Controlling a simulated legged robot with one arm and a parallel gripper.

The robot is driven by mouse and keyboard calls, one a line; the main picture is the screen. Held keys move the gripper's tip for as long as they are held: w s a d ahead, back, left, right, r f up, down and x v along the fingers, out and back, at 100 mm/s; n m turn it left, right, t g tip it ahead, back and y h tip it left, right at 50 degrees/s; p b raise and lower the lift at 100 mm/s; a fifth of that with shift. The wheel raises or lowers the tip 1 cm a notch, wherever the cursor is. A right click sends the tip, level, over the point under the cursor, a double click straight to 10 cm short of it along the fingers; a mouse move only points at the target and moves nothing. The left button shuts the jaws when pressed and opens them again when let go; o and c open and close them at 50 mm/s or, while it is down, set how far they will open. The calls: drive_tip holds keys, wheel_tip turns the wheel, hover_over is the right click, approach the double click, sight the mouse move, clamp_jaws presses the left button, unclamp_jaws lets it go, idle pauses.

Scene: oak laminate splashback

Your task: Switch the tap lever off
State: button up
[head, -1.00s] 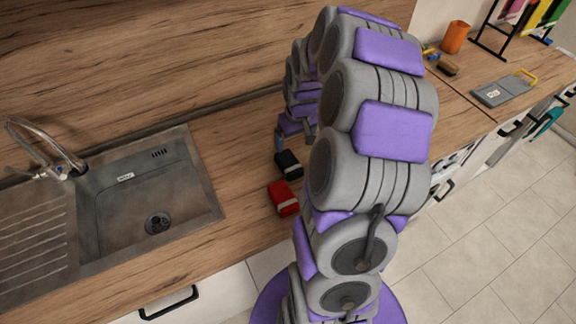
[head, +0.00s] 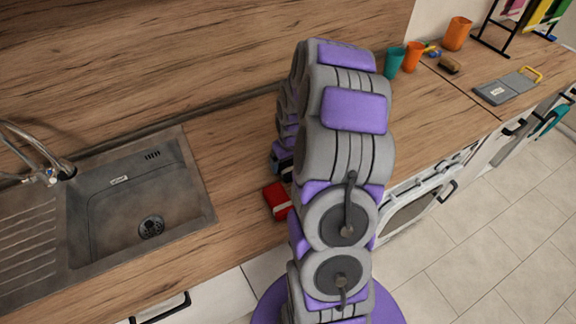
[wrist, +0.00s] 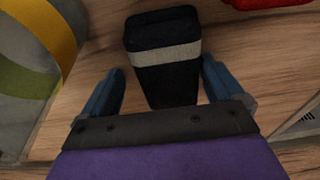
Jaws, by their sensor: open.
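The chrome tap (head: 33,143) stands at the sink's back left corner, at the left edge of the head view. Its lever is too small to make out clearly, so its position cannot be told. My gripper (wrist: 163,67) is open over the worktop, well right of the tap. Its two blue fingers are on either side of a black block with a pale band (wrist: 163,32), with gaps showing beside it. In the head view my arm hides most of the gripper and the block.
A red block (head: 276,202) lies on the worktop near my arm. The steel sink (head: 120,215) is at left and is empty. Teal (head: 394,63) and orange (head: 412,57) cups stand at the back right. A curved grey-green thing with a yellow band (wrist: 55,35) is close at left.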

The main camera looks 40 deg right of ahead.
drive_tip(key=shift+a, duration=0.7)
drive_tip(key=shift+a+r, duration=0.15)
drive_tip(key=shift+a, duration=0.4)
drive_tip(key=shift+c, duration=2)
drive_tip(key=shift+d, duration=0.7)
drive_tip(key=c, duration=0.5)
drive_tip(key=shift+c, duration=1.2)
drive_tip(key=shift+a, duration=0.2)
wheel_tip(320, 180, up, 10)
drive_tip(key=shift+r+p, duration=0.1)
drive_tip(key=shift+p, duration=1)
